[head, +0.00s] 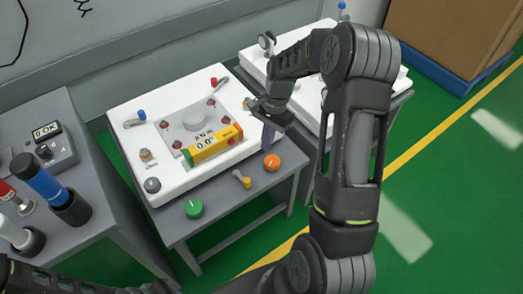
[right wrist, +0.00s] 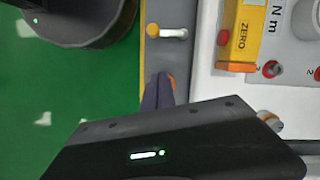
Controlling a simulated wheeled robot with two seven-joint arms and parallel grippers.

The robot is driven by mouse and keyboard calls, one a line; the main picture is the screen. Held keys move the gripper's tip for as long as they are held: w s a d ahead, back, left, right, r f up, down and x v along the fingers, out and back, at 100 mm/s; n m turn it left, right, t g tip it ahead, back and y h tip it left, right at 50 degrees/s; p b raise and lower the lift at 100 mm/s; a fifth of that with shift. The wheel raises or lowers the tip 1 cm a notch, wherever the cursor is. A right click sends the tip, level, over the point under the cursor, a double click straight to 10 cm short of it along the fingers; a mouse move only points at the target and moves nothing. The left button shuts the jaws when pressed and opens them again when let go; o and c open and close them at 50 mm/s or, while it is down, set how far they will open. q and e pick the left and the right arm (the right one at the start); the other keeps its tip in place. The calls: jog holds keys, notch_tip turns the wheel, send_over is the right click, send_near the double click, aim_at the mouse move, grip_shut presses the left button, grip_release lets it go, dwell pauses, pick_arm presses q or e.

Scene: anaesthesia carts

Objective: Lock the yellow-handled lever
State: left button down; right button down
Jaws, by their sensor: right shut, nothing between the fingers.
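The yellow-handled lever (head: 245,182) sits on the grey front strip of the middle stand, between a green knob (head: 194,208) and an orange knob (head: 271,162). In the right wrist view its yellow handle (right wrist: 153,31) is at the top, with its pale arm extending right. My right gripper (head: 267,134) is shut and empty, above the strip near the orange knob, to the right of and apart from the lever. In the right wrist view its fingers (right wrist: 158,92) partly cover the orange knob. My left gripper is not in view.
A white panel (head: 130,105) behind the strip carries a yellow display box (head: 212,145), a red-handled lever (head: 214,82) and a blue-handled lever (head: 141,115). A grey cart (head: 115,205) with cylindrical tools stands left. Green floor is open at right.

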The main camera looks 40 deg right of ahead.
aim_at(241, 177)
jog(key=x, duration=0.9)
jog(key=shift+f+b, duration=0.25)
jog(key=shift+b, duration=0.1)
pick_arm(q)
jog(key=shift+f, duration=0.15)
pick_arm(e)
jog(key=shift+s+a+r, duration=0.15)
jog(key=shift+s+a, duration=0.1)
jog(key=shift+a, duration=0.7)
jog(key=shift+s+a+r, duration=0.1)
jog(key=shift+s+a, duration=0.15)
jog(key=shift+a, duration=0.7)
